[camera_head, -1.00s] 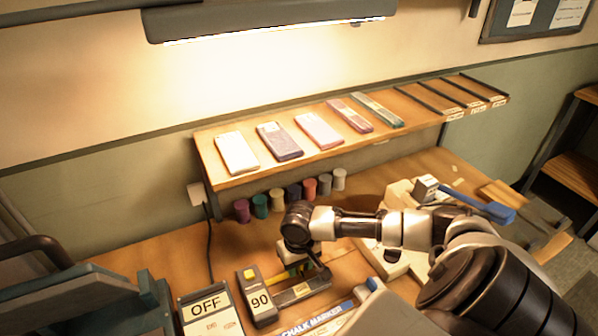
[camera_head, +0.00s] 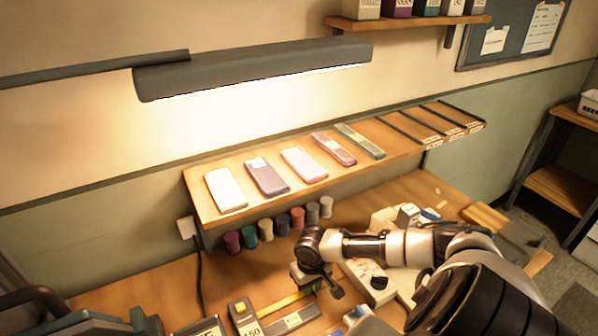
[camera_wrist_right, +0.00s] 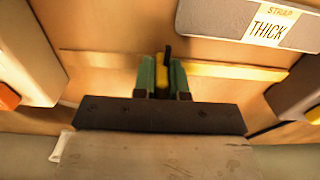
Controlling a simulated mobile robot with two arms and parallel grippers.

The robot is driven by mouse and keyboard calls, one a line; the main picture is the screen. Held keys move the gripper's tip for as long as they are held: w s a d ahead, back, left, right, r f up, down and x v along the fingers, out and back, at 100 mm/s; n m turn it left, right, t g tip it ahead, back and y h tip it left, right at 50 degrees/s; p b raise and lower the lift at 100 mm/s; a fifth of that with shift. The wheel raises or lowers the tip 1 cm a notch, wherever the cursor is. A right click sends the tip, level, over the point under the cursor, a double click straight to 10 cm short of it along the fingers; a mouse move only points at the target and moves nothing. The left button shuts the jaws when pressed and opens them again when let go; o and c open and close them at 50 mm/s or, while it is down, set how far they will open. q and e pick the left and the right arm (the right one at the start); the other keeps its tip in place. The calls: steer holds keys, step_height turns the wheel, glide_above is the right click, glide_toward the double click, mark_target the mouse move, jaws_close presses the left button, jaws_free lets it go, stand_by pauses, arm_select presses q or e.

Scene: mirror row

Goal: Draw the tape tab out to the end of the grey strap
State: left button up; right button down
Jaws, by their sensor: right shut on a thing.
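A yellow tape (camera_head: 280,301) runs out of a tape measure (camera_head: 243,313) whose display reads 150, cut by the frame edge. The grey strap (camera_head: 272,327) lies alongside the tape and carries a white label. In the right wrist view the strap (camera_wrist_right: 208,18) is marked STRAP THICK. There my right gripper (camera_wrist_right: 161,75) has its green fingers shut on the yellow tape tab (camera_wrist_right: 161,70). The tape (camera_wrist_right: 235,71) stretches right from it. The tab is about level with the strap's left end there, slightly beyond it. My left gripper is not in view.
Several coloured pots (camera_head: 265,229) stand behind my right gripper, under a shelf (camera_head: 225,208) with flat phone-like slabs. White blocks (camera_head: 365,280) lie to the right of the gripper. Bare bench (camera_head: 140,285) shows at the left.

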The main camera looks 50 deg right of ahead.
steer(key=c, duration=1.2)
jaws_free()
steer(key=shift+o, duration=0.2)
steer(key=shift+r, duration=0.1)
step_height(320, 180, up, 11)
steer(key=shift+f+b, duration=0.15)
steer(key=shift+b, duration=0.15)
